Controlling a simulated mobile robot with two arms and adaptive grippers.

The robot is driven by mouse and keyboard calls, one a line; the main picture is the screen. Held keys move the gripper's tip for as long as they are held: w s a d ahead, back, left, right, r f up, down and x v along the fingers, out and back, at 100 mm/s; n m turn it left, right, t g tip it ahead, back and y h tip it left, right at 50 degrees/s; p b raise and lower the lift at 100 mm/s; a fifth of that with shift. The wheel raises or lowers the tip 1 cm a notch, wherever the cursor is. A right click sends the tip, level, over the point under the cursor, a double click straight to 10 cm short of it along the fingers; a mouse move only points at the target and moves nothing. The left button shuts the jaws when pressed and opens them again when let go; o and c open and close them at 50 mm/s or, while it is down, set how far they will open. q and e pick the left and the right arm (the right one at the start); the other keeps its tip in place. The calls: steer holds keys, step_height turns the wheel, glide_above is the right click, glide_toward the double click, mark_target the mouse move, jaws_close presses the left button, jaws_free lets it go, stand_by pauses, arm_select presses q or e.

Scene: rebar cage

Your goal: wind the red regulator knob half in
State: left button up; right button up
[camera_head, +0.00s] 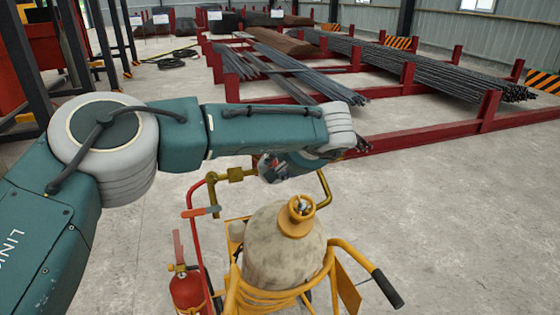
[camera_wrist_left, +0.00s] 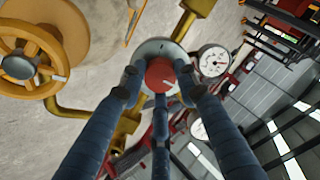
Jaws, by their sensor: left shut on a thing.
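In the left wrist view the red regulator knob (camera_wrist_left: 160,73) sits on a round grey-silver body between brass pipes. A short white mark shows on its face, towards the lower right. My left gripper (camera_wrist_left: 160,82) has its dark blue fingers closed around the knob's rim, from both sides and below. In the head view my left arm reaches across from the left and folds back, with the gripper (camera_head: 270,168) above the cart at the brass pipe. The arm and gripper mostly hide the regulator and knob there. My right gripper is not in view.
A white-tan gas cylinder (camera_head: 285,258) stands in a yellow cart with a black-gripped handle (camera_head: 387,288). A fire extinguisher (camera_head: 187,288) is at its left. Pressure gauges (camera_wrist_left: 213,60) sit beside the knob, and a yellow handwheel (camera_wrist_left: 32,45) is at left. Rebar racks (camera_head: 440,135) stand behind.

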arm_select(q)
steer(key=shift+w+r+m, duration=0.1)
steer(key=shift+r+m, duration=0.05)
steer(key=shift+m, duration=0.15)
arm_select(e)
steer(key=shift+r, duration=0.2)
arm_select(q)
steer(key=o, duration=1.2)
steer(key=shift+c, duration=0.2)
steer(key=v, duration=1.2)
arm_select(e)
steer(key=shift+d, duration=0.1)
